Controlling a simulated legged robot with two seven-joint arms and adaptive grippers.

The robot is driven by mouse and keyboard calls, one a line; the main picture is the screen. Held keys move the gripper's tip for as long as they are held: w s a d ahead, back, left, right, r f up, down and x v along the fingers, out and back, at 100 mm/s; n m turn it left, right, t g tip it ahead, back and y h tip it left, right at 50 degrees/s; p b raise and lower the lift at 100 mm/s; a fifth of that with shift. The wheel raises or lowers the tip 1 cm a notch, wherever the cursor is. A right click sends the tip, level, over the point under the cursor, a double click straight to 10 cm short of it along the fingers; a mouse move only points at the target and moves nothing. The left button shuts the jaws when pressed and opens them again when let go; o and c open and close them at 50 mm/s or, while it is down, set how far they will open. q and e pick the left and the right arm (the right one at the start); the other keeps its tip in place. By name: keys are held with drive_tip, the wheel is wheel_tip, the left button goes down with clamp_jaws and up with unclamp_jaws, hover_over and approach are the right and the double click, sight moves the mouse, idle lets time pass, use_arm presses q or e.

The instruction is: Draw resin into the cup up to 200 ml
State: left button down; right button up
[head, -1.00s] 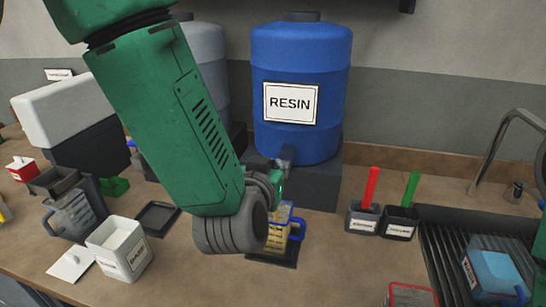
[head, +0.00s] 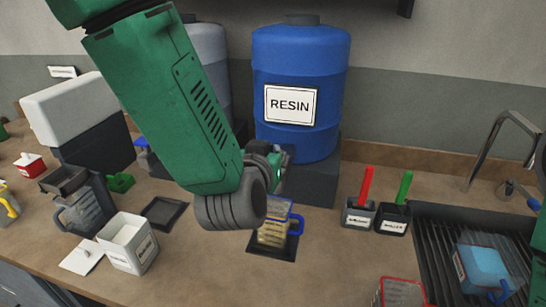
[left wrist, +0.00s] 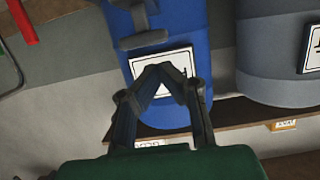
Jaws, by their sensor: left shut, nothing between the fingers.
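The blue resin drum (head: 300,60) stands on a dark block (head: 318,185), with a RESIN label on its front. Its tap is mostly hidden behind my left gripper (head: 281,168), which is at the drum's lower front. In the left wrist view, the fingers of this gripper (left wrist: 160,70) meet at their tips, empty, in front of the drum's label (left wrist: 172,68). The clear cup (head: 272,235) with a blue rim and handle stands upright on a black mat (head: 285,250) below the gripper. Yellowish resin shows in the cup; its level against the marks cannot be read. My right gripper is not visible.
A grey drum (head: 208,55) stands to the left. Two dark holders (head: 358,215) with red and green sticks are right of the cup. A ribbed sink tray (head: 430,235) holds a blue cup (head: 485,265). A white container (head: 128,245) and a jug (head: 85,212) are left.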

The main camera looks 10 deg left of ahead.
use_arm(q)
drive_tip(key=b+v, duration=0.1)
drive_tip(key=v, duration=0.9)
drive_tip(key=shift+r+b, duration=0.2)
drive_tip(key=shift+b, duration=0.15)
drive_tip(key=shift+d, duration=0.15)
drive_tip(key=shift+d, duration=0.2)
drive_tip(key=shift+a, duration=0.15)
